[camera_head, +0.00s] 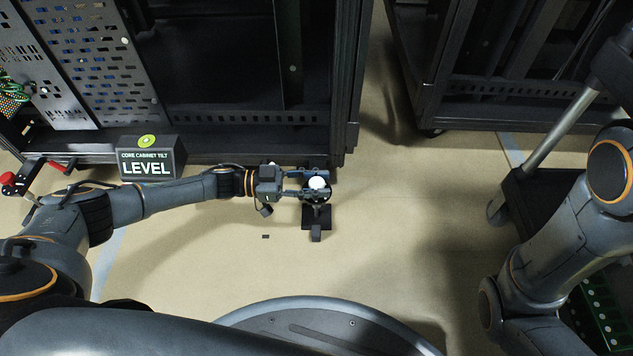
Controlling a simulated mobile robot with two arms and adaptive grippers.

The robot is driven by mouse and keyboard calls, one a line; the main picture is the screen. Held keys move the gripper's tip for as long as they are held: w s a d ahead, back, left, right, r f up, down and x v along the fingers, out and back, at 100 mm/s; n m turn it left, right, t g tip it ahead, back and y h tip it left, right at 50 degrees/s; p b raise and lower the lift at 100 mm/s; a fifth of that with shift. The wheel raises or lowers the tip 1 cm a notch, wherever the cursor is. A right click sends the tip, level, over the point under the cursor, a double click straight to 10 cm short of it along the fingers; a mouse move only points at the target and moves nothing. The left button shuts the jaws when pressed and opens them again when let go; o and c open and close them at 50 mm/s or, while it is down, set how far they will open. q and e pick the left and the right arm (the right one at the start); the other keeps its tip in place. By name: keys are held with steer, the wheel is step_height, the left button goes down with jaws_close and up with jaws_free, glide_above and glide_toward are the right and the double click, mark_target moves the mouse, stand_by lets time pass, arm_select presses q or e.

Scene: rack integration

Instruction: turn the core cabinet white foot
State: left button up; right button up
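The core cabinet (230,140) is the large black open rack at the upper left. Its white foot (317,183) shows as a small round white top with dark parts around it, near the cabinet's lower right corner. A black stand-like piece (316,220) is just below it on the floor. My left gripper (318,184) reaches in from the left, with one finger on the far side of the white top and one on the near side. Whether the fingers press on it cannot be told. My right arm shows at the right, but its gripper is out of view.
A sign (148,165) by the cabinet's base reads "CORE CABINET TILT LEVEL", with a green-yellow disc on top. A second black rack (480,100) stands at the upper right. A dark cart (530,200) is at the right. The beige floor (420,230) between is clear.

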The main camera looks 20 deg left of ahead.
mark_target(317, 182)
arm_select(q)
steer(key=shift+o, duration=1.4)
steer(key=shift+r, duration=0.1)
step_height(317, 182, up, 10)
steer(key=shift+f, duration=0.1)
